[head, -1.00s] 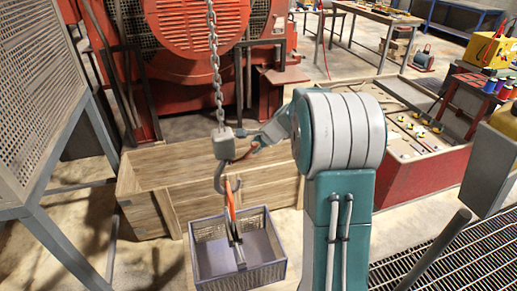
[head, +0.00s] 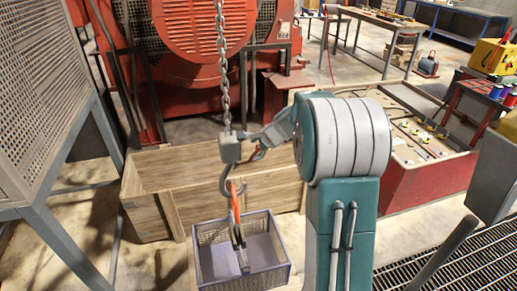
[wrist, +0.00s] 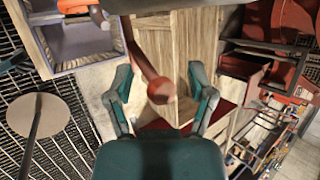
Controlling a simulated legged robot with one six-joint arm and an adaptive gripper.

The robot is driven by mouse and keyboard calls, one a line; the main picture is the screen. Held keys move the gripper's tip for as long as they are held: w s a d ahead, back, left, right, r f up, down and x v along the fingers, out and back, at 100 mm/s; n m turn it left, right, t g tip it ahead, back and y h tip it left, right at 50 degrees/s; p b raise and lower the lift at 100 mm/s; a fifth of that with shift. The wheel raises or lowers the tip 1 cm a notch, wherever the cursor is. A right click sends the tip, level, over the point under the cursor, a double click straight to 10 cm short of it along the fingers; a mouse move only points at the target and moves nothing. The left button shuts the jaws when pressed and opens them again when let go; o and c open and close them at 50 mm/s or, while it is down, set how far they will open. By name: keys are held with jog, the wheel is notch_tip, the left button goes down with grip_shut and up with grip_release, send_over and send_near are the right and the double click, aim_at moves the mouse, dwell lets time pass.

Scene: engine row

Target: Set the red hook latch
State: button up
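A grey hook block (head: 231,150) hangs on a chain, with a grey hook (head: 229,186) below it. A small red latch piece (head: 259,152) shows at the block's right side, beside my gripper (head: 268,137). In the wrist view, a dark red lever (wrist: 137,55) with a round knob reaches down between the two fingers of my gripper (wrist: 160,96). The fingers are apart, with clear gaps to the knob on both sides. An orange grip of the basket hangs in the hook and partly hides it.
The purple-grey basket (head: 212,268) hangs below the hook, in front of a long wooden crate (head: 152,218). A perforated grey panel (head: 40,85) stands at left. A red engine (head: 195,45) is behind. A floor grating (head: 470,262) lies at front right.

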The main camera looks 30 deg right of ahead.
jog(key=shift+d, duration=0.1)
jog(key=shift+s+d+r, duration=0.15)
jog(key=shift+d+r, duration=0.05)
jog(key=shift+d, duration=0.05)
jog(key=v, duration=1.1)
jog(key=shift+s+a, duration=0.15)
jog(key=shift+a, duration=0.05)
jog(key=shift+a+r, duration=0.1)
